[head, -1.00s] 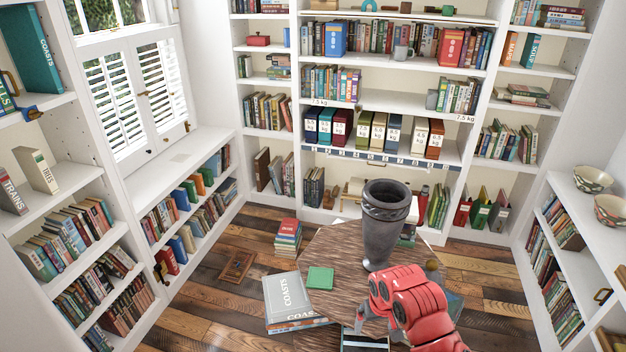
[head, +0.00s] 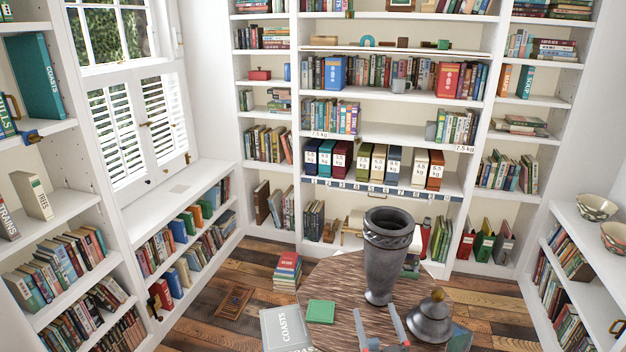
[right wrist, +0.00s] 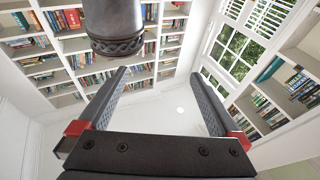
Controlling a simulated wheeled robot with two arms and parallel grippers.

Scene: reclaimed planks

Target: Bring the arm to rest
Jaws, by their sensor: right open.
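My right gripper (head: 378,328) shows at the bottom of the head view, its two fingers apart and nothing between them. It is in front of the dark grey vase (head: 385,262) that stands upright on the round wooden table (head: 340,275). In the right wrist view the two fingers (right wrist: 162,100) are spread wide and empty. Most of my right arm is outside the head view. My left gripper is not in view.
A dark bell (head: 430,320) with a brass knob stands right of the gripper. A green book (head: 320,311) and a large COASTS book (head: 285,328) lie to the left. A book stack (head: 287,272) stands on the floor. Bookshelves (head: 395,135) line the walls.

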